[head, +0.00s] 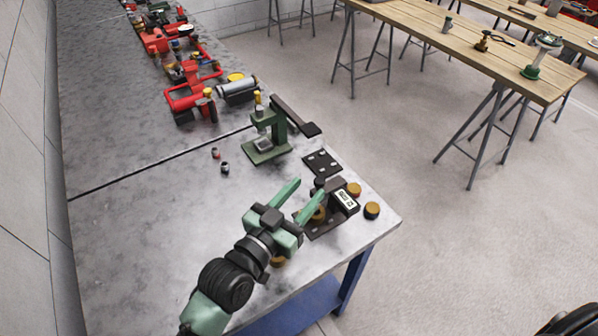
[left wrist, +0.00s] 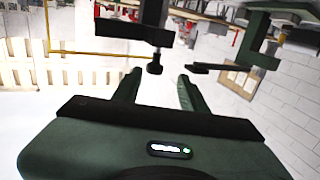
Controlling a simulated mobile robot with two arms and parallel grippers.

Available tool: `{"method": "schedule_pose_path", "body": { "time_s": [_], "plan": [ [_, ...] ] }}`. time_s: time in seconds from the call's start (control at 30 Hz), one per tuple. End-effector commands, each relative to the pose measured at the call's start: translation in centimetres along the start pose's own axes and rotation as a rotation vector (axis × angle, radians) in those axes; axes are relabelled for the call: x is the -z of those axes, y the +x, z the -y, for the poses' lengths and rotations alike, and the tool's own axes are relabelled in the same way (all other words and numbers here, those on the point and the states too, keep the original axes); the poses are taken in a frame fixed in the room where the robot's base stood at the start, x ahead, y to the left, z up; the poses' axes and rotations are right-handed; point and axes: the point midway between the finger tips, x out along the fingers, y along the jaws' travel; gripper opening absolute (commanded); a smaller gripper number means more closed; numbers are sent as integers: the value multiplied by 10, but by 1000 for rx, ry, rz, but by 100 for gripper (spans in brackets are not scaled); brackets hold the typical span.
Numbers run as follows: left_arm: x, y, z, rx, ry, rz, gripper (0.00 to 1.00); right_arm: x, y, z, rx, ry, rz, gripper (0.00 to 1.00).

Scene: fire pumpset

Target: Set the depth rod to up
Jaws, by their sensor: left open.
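A dark gauge device with a white readout (head: 345,198) stands on a dark plate near the table's right corner. A thin dark rod with a rounded end (left wrist: 154,62) hangs from a black bracket (left wrist: 130,32) in the left wrist view. It may be the depth rod, but I cannot tell for sure. My left gripper (head: 309,189) is open, its green fingers spread beside the gauge and partly hiding it. In the left wrist view the fingers (left wrist: 160,77) point towards the rod's end, with nothing seen between them. My right gripper is not in view.
A green press (head: 266,149) with a dark lever stands behind the gauge. A dark plate with holes (head: 322,163) and brass-coloured round pieces (head: 372,210) lie close by. Red pump parts (head: 185,98) are further back. The grey table (head: 140,240) is clear on the left.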

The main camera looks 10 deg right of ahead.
Motion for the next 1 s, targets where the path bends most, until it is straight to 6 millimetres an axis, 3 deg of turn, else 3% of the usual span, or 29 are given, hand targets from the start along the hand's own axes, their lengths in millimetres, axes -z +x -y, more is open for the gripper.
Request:
{"method": "schedule_pose_path", "body": {
  "time_s": [0.13,0.3,0.4,0.53,0.7,1.0],
  "plan": [
    [-4,5,-2,-5,2,-16,43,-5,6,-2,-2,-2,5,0],
    [0,26,-2,-4,3,-18,43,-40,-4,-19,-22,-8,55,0],
    [0,43,-2,-4,2,-16,43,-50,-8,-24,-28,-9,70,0],
    [0,63,-2,-4,2,-15,43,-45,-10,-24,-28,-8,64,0],
    [-1,77,-2,-4,2,-14,43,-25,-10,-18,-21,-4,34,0],
    [-2,80,-2,-4,3,-14,43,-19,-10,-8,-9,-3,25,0]
  ]
}}
